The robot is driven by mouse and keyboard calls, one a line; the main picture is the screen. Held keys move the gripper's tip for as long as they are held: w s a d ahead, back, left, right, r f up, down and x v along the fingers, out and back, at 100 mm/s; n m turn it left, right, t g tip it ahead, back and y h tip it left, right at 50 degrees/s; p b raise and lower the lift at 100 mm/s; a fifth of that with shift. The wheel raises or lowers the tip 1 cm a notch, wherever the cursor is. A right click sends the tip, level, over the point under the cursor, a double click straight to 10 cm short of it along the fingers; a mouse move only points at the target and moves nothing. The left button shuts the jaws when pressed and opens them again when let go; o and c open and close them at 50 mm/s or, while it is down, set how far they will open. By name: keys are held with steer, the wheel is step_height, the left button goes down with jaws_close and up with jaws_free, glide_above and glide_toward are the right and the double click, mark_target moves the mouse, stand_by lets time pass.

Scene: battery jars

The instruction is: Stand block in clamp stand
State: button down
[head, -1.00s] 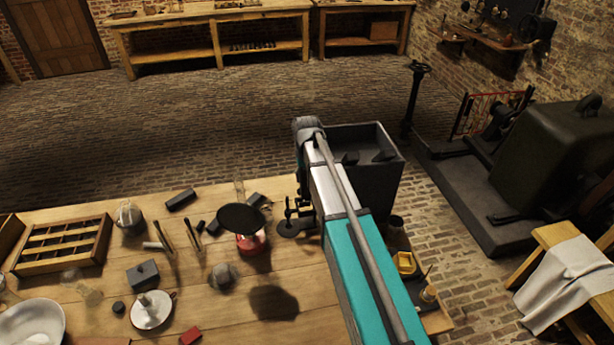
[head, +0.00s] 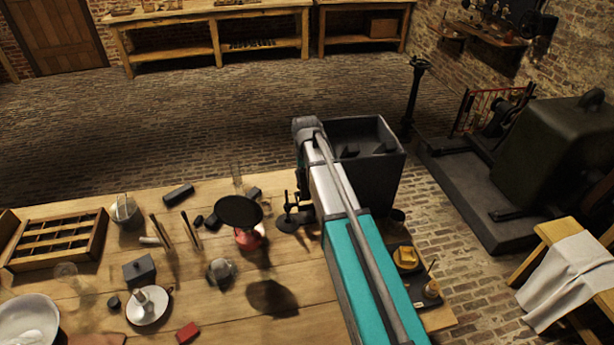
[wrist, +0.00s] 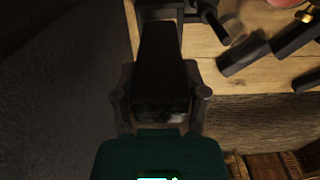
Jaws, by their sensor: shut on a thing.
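My gripper (wrist: 160,98) shows in the wrist view with a finger on each side of a dark, long block (wrist: 160,65). It is shut on this block. The block's far end reaches up to dark metal parts of the clamp stand (wrist: 205,14) at the top of the view. Whether it touches or sits inside them is too dark to tell. In the head view the black clamp stand (head: 287,218) stands at the table's far right, just left of my arm. My arm hides the gripper and block there.
A large dark open box (head: 378,185) stands beyond the table, right of my arm. A black disc on a red base (head: 239,212) stands left of the clamp stand. Dark blocks (head: 178,194), a divided wooden tray (head: 100,242) and a white candle dish (head: 148,307) lie further left.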

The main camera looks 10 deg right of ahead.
mark_target(306, 197)
steer(key=shift+f+b, duration=4.85)
steer(key=shift+f, duration=0.05)
stand_by(3.1)
